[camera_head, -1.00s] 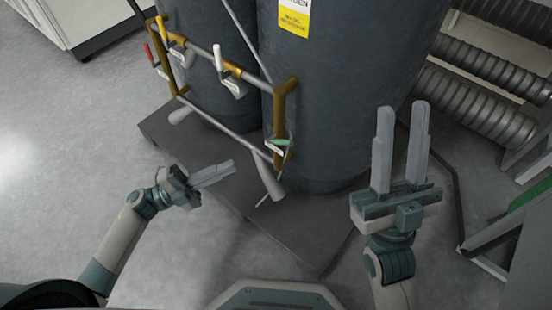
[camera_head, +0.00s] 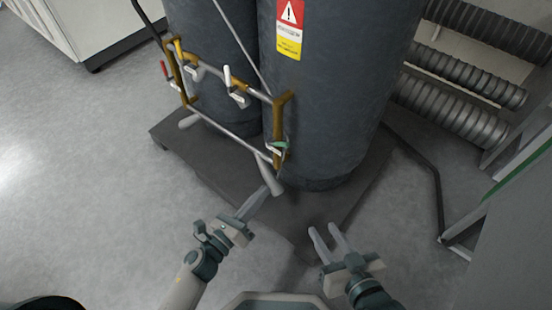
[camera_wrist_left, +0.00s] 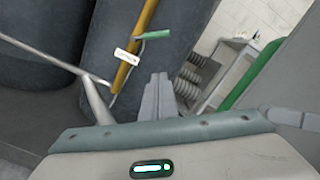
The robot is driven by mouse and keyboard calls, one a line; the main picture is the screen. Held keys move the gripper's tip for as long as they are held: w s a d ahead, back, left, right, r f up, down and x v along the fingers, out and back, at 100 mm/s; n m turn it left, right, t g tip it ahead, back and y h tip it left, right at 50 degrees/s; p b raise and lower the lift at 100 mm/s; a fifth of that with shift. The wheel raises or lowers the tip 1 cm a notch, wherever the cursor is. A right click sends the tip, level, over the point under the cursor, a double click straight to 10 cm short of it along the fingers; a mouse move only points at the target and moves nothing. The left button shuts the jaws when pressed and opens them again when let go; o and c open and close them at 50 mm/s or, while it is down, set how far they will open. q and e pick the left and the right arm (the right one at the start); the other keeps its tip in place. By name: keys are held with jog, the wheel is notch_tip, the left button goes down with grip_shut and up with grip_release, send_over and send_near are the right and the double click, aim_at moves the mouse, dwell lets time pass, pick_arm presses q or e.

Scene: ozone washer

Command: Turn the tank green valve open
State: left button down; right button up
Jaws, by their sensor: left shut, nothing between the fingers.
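The green valve handle (camera_head: 277,145) sits low on the right end of the brass and steel pipe frame, in front of the right dark tank (camera_head: 330,90). In the left wrist view the green handle (camera_wrist_left: 156,35) sticks out sideways from the yellow pipe, with a white tag (camera_wrist_left: 126,57) beside it. My left gripper (camera_head: 262,190) is shut and empty, below and slightly left of the valve, apart from it. Its closed fingers (camera_wrist_left: 158,98) show in the left wrist view, below the handle. My right gripper (camera_head: 325,230) is open and empty, lower right of the valve.
Other valves with a red handle (camera_head: 164,69) and a white handle (camera_head: 227,76) are on the pipe frame further left. A grey pipe end (camera_head: 268,176) hangs near my left fingers. The tanks stand on a dark platform (camera_head: 215,170). Open floor lies at left.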

jog(key=shift+f, duration=0.1)
dwell(0.3)
